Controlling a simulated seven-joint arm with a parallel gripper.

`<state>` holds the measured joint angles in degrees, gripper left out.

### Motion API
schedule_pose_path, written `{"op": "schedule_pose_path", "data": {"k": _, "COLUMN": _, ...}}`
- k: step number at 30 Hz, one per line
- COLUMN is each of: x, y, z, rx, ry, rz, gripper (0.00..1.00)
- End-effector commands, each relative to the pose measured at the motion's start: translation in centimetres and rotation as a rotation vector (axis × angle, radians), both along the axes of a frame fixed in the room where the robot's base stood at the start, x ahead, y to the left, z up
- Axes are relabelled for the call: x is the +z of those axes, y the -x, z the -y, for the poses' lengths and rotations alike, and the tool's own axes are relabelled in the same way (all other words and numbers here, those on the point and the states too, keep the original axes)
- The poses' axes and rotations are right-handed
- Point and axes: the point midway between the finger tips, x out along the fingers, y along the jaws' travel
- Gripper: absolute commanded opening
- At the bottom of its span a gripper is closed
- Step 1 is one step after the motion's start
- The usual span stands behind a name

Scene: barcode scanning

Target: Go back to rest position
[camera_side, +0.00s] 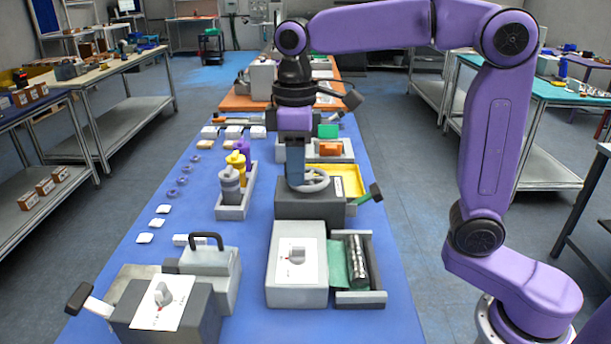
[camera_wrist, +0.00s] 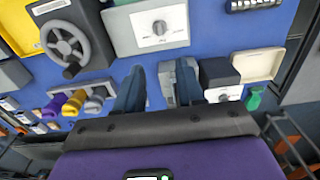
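My gripper (camera_side: 294,178) points down above the blue table in the side view, over the area of the grey box with the handwheel. In the wrist view, the two dark blue fingers of my gripper (camera_wrist: 158,80) stand apart. Only table and more distant objects show between them, and nothing is held. The grey handwheel (camera_side: 312,181) is right beside the fingertips in the side view; I cannot tell the height gap. It also shows in the wrist view (camera_wrist: 66,42), clear of the fingers. My purple arm reaches in from the right.
A white box with a dial (camera_side: 297,262) and an open tray holding a dark cylinder (camera_side: 357,262) stand in front. A yellow tray (camera_side: 349,180), a rack with yellow and purple pieces (camera_side: 235,204) and a handled grey box (camera_side: 212,265) are nearby. The blue table (camera_side: 250,320) has bare patches.

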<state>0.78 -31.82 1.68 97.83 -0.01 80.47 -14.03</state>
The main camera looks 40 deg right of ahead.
Motion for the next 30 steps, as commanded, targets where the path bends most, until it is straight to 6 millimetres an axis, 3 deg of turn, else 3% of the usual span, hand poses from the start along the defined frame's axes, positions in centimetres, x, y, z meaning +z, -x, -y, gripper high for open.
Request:
{"op": "schedule_pose_path", "data": {"k": 8, "x": -1.9, "y": 3.3, "z": 0.8, "rx": 0.054, "ry": -0.002, "rz": 0.002, "gripper": 0.38}}
{"op": "schedule_pose_path", "data": {"k": 20, "x": -6.4, "y": 11.5, "z": 3.8, "rx": 0.165, "ry": -0.011, "rz": 0.010, "gripper": 0.38}}
{"op": "schedule_pose_path", "data": {"k": 30, "x": -10.2, "y": 19.1, "z": 7.8, "rx": 0.260, "ry": -0.020, "rz": 0.015, "gripper": 0.38}}
